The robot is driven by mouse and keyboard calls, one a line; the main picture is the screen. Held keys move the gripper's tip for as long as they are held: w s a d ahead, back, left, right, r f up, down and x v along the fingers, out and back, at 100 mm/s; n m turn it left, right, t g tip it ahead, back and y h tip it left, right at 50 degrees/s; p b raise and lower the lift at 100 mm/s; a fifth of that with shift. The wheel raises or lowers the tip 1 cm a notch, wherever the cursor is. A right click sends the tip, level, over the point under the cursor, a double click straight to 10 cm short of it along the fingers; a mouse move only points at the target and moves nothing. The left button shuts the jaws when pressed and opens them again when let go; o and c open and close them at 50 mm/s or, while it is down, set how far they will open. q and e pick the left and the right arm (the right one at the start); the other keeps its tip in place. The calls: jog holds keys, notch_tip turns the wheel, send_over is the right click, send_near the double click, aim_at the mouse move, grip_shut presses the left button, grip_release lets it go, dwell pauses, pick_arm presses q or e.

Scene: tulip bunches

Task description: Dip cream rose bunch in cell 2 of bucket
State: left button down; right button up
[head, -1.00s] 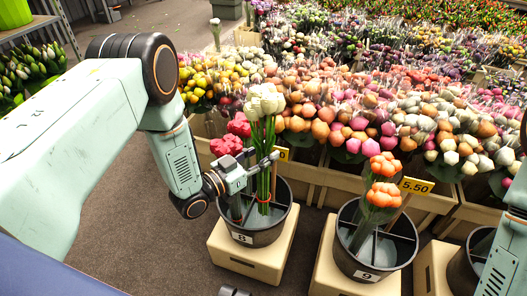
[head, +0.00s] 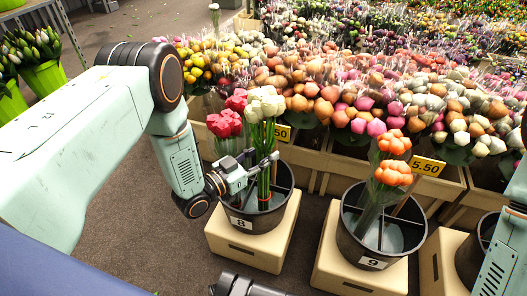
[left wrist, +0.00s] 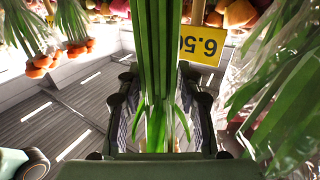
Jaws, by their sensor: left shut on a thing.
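The cream rose bunch (head: 265,104) is upright, its green stems wrapped with a red band low down. My left gripper (head: 264,163) is shut around its stems; the stems also fill the space between the fingers in the left wrist view (left wrist: 157,65). The dark round bucket (head: 284,205) marked 8 has dividers and stands below the gripper. The stem ends show over the bucket's opening; I cannot tell how deep they are or which cell is numbered 2. A red bunch (head: 224,123) stands at the bucket's back left.
Bucket 9 (head: 349,237) with orange bunches (head: 393,172) stands to the right on a beige block (head: 330,270). Another dark bucket (head: 468,262) is at the right edge. Flower crates and price signs (head: 427,166) stand behind. Grey floor is clear at front left.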

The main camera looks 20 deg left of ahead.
aim_at(258, 177)
pick_arm(q)
jog(key=shift+f+b, duration=0.45)
jog(key=shift+f, duration=3.4)
notch_tip(258, 177, up, 20)
jog(key=p, duration=1.7)
jog(key=shift+r+p, duration=0.15)
jog(key=shift+p, duration=0.25)
